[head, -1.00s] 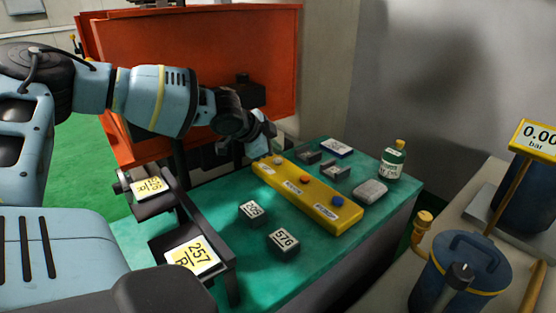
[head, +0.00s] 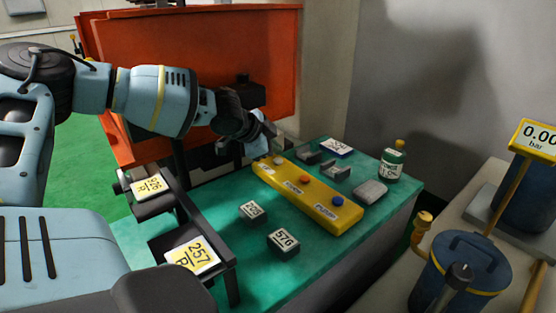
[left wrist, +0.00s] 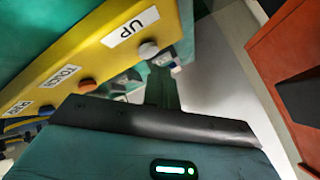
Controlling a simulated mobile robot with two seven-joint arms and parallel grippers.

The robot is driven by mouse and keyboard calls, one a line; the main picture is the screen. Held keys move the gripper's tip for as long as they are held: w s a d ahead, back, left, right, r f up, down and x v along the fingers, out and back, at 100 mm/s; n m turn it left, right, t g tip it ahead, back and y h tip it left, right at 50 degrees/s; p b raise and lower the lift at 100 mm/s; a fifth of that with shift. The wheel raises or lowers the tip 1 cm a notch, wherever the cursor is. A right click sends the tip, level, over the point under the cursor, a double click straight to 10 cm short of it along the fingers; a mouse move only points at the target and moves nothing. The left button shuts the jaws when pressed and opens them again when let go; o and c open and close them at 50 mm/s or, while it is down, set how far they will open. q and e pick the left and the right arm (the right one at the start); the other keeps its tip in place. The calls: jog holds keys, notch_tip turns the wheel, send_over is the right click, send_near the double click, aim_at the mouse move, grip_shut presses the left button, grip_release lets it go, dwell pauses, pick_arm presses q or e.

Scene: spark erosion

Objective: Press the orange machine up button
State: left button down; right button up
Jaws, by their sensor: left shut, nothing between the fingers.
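A yellow button box (head: 340,219) lies on the green bench. It carries a whitish button (head: 279,161), an orange one and a blue one in a row. In the left wrist view the whitish button (left wrist: 148,50) sits beside a label reading UP (left wrist: 130,27). My left gripper (head: 264,148) is shut and empty, at the far left end of the box, close to the whitish button. In the left wrist view its closed fingers (left wrist: 162,92) show just below that button; I cannot tell whether they touch it. My right gripper is not in view.
The orange machine (head: 200,75) stands behind the bench (head: 215,190). Numbered blocks (head: 284,242) lie in front of the box. Grey blocks, a flat grey piece (head: 370,191) and a green bottle (head: 392,161) stand behind it. A blue canister (head: 465,270) is at right.

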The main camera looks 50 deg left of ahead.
pick_arm(q)
jog(key=shift+f, duration=0.1)
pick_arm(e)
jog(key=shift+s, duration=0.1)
pick_arm(q)
jog(key=shift+f, duration=0.35)
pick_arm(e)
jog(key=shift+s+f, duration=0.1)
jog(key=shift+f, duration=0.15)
